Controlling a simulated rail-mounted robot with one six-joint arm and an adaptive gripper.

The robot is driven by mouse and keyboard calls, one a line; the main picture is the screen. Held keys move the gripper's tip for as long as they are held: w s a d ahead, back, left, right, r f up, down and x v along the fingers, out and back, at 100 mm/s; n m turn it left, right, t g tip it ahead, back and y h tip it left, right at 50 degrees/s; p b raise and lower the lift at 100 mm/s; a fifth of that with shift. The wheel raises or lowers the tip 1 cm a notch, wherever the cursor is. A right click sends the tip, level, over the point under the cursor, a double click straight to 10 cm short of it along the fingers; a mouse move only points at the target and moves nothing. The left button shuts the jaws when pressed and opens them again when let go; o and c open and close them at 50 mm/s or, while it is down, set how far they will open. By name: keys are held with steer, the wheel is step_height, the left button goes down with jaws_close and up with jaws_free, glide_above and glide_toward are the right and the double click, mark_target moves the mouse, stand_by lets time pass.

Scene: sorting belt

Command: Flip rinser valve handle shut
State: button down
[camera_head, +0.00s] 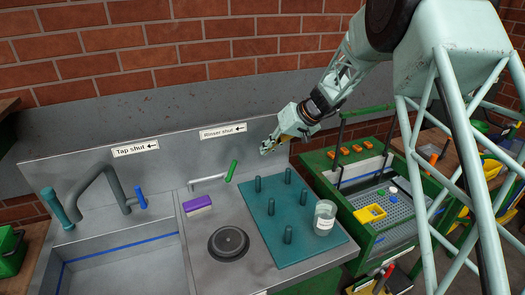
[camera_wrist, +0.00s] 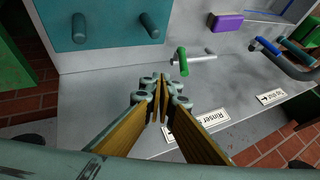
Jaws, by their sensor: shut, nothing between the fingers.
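The rinser valve handle (camera_head: 232,170) is a green lever at the right end of a pale horizontal pipe (camera_head: 208,180) on the steel back panel. It points up and slightly right in the head view. The sign "Rinser shut" (camera_head: 223,131) above it has an arrow pointing left. My gripper (camera_head: 267,149) is shut and empty, to the right of the green handle and a little higher, apart from it. In the wrist view my gripper (camera_wrist: 162,88) is in the lower middle, and the green handle (camera_wrist: 183,62) shows just beyond the fingertips, slightly right.
A teal peg mat (camera_head: 283,253) with several pegs and a glass (camera_head: 325,216) stands right of the dark round rinser (camera_head: 228,243). A purple sponge (camera_head: 197,204) lies left. The sink (camera_head: 110,245), grey tap (camera_head: 98,185) and blue tap lever (camera_head: 140,198) are farther left.

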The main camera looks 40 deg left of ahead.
mark_target(231, 170)
steer(key=s+a+f, duration=0.3)
steer(key=a+f, duration=0.3)
steer(key=a, duration=0.2)
steer(key=shift+s+a, duration=0.2)
steer(key=shift+s, duration=0.05)
stand_by(0.4)
steer(key=shift+w+d, duration=0.1)
